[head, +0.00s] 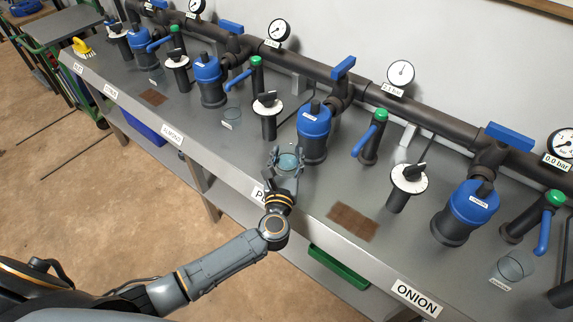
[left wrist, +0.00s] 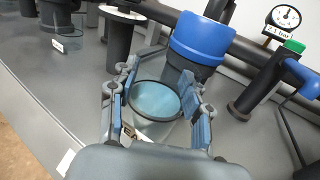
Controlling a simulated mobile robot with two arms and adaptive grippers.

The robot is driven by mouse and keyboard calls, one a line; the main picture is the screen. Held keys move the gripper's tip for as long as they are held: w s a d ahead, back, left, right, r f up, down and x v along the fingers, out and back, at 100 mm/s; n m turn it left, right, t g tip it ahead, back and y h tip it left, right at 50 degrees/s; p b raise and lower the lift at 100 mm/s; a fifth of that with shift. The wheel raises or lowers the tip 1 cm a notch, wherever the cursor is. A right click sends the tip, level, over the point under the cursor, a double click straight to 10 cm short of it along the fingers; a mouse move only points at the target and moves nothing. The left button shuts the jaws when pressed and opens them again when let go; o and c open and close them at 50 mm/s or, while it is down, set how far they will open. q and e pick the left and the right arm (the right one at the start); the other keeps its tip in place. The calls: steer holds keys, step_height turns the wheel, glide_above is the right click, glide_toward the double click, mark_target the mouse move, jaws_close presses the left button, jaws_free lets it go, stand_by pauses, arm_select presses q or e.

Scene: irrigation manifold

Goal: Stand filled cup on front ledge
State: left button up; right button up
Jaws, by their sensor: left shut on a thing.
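The cup (left wrist: 156,108) is clear with a dark rim and holds bluish water. It is upright between the fingers of my left gripper (left wrist: 158,105), which is shut on it. In the head view the cup (head: 288,162) and left gripper (head: 287,168) are at the bench's front part, just left of a blue-topped filter (head: 314,133). I cannot tell whether the cup's base touches the bench. The front ledge is the grey bench edge (head: 232,172) with name labels; the label below my gripper is partly hidden by it. My right gripper is not in view.
Other clear cups stand at the left (head: 232,117) and right (head: 513,267). A brown mat (head: 353,221) lies to the right of my gripper. Dials, valves and blue filters line the pipe (head: 330,72) behind. A green tray (head: 339,267) is under the bench.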

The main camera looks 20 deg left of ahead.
mark_target(287, 165)
arm_select(q)
steer(key=shift+w+a+f, duration=0.1)
steer(key=shift+w+f, duration=0.15)
steer(key=f, duration=0.3)
steer(key=shift+w+a, duration=0.1)
steer(key=shift+w, duration=0.1)
steer(key=shift+f, duration=0.25)
steer(key=shift+f+b, duration=0.2)
steer(key=shift+b, duration=0.15)
steer(key=o, duration=1)
